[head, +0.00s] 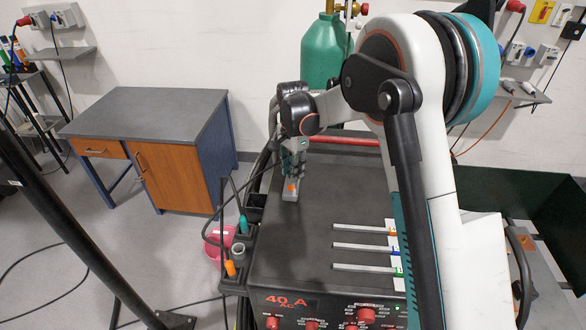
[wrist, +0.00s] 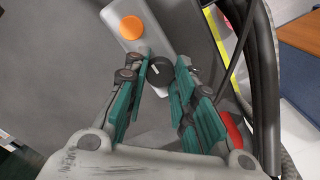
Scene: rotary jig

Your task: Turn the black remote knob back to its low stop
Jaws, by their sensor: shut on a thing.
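The black remote knob (wrist: 159,72) shows in the wrist view as a dark round cap with a pale mark on its near side. It sits on a light grey box (wrist: 128,43) beside a round orange button (wrist: 131,28). My gripper (wrist: 173,72) has its teal fingers on both sides of the knob and is shut on it. In the head view my gripper (head: 292,160) points down at the grey box (head: 291,195), on top of a dark machine. There the knob is hidden by the fingers.
The dark machine top (head: 330,205) is mostly clear around the box. Three pale rods (head: 365,248) lie to its right. A green gas cylinder (head: 325,55) stands behind. Black cables run along the left side, near a holder with an orange-tipped tool (head: 230,268).

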